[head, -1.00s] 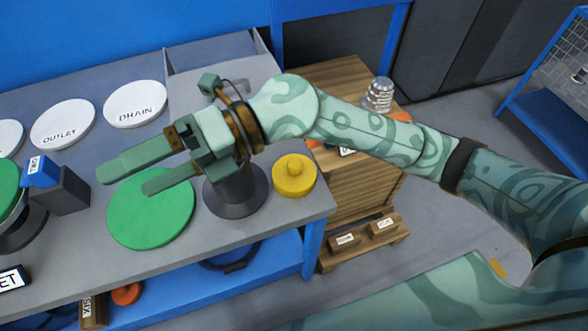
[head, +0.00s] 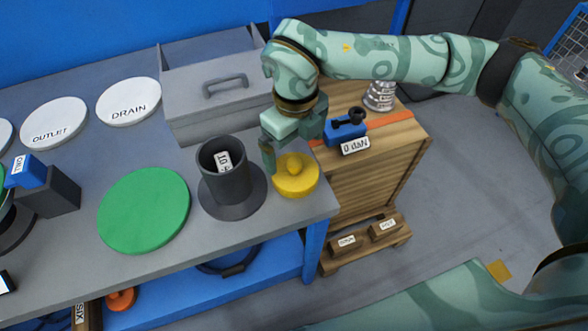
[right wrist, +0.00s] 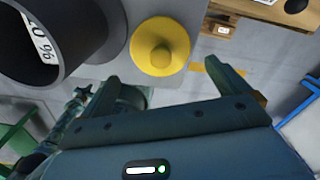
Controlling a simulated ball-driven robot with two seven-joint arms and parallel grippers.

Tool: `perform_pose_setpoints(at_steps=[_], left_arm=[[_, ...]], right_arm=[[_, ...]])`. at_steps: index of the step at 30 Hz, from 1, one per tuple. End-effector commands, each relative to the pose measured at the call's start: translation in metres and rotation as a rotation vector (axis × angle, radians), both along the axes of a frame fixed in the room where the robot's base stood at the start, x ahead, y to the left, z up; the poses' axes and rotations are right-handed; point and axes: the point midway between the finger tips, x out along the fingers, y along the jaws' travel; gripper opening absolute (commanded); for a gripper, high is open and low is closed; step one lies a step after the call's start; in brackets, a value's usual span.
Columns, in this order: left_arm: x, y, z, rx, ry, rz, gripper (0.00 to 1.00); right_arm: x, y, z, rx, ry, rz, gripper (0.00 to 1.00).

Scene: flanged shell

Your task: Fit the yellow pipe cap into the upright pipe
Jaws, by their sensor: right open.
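The yellow pipe cap (head: 297,178), a round disc with a raised knob, lies on the grey bench near its right front corner. The dark grey upright pipe (head: 227,178) stands on its round flange just left of the cap. Its open mouth faces up, with a white label inside. My right gripper (head: 285,152) is open and empty, pointing down just behind and above the cap. In the right wrist view, the cap (right wrist: 160,47) lies just beyond the two spread fingertips, and the pipe (right wrist: 65,35) is at upper left. My left gripper is not in view.
A green disc (head: 145,210) lies left of the pipe. A grey lidded box (head: 215,95) stands behind it. A wooden cabinet (head: 375,165) right of the bench bears a blue device (head: 345,128) and a silver ribbed object (head: 379,96). White OUTLET and DRAIN discs lie at back left.

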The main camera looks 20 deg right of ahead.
Motion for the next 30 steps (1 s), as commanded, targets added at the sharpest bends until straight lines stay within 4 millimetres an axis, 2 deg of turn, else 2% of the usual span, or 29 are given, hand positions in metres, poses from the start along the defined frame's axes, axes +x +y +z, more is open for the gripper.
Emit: perform_pose_setpoints(at_steps=[1,8,15,23,26,27,30], left_arm=[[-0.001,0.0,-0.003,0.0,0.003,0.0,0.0],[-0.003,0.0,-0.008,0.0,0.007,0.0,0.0],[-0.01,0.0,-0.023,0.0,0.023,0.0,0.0],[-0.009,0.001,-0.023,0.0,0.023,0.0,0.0],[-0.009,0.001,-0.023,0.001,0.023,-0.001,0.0],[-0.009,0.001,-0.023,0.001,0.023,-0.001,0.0],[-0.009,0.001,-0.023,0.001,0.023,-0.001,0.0]], right_arm=[[0.0,0.0,-0.008,0.001,0.003,0.0,1.0],[0.001,0.0,-0.023,0.001,0.002,0.001,1.0],[0.002,-0.001,-0.063,0.002,0.004,0.002,1.0],[0.003,-0.001,-0.064,0.003,-0.001,0.002,1.0],[0.003,-0.001,-0.064,0.003,-0.001,0.002,0.72],[0.003,-0.001,-0.064,0.003,-0.001,0.002,0.69],[0.003,-0.001,-0.064,0.003,-0.001,0.002,0.69]])
